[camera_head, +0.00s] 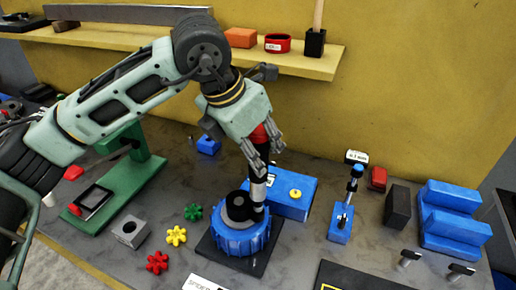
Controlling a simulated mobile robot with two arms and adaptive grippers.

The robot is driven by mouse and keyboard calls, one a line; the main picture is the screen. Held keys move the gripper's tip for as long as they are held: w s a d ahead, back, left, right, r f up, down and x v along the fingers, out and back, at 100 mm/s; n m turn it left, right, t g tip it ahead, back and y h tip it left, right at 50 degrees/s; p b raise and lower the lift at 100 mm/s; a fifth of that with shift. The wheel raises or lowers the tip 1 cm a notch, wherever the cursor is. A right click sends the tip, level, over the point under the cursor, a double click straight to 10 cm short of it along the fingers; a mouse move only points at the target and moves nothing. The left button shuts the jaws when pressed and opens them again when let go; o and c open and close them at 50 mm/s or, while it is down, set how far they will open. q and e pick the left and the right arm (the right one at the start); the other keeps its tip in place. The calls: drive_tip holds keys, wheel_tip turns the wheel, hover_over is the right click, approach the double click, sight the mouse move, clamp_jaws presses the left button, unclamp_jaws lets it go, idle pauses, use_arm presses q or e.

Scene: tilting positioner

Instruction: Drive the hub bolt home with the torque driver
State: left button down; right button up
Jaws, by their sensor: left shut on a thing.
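My left gripper (264,156) reaches in from the left and is shut on the torque driver (259,188), which has a red top, a black body and a pale band. The driver stands nearly upright, with its lower end at the right side of the black hub (238,205). I cannot tell whether its tip touches a bolt there; the hub bolt is hidden. The hub sits on a round blue ribbed positioner (238,242) on a dark square base plate (266,262). My right gripper is not in view.
A blue box with a yellow knob (290,205) stands close behind the driver. A blue gauge stand (340,226), a dark block (397,207) and a blue stepped block (452,220) are to the right. Star knobs (176,236), a grey block (130,231) and a green stand (128,178) are to the left.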

sight(258, 129)
use_arm(q)
drive_tip(key=shift+f+b, duration=0.15)
drive_tip(key=shift+b, duration=0.25)
idle(1.2)
drive_tip(key=shift+s+f+b, duration=0.15)
drive_tip(key=shift+f+b, duration=0.3)
drive_tip(key=shift+b, duration=0.15)
idle(1.2)
drive_tip(key=shift+w+r+p, duration=0.2)
drive_tip(key=shift+r+p, duration=0.35)
drive_tip(key=shift+r, duration=0.6)
drive_tip(key=shift+r+p, duration=0.8)
drive_tip(key=shift+r, duration=1.2)
drive_tip(key=shift+s+f, duration=0.1)
drive_tip(key=shift+s, duration=0.05)
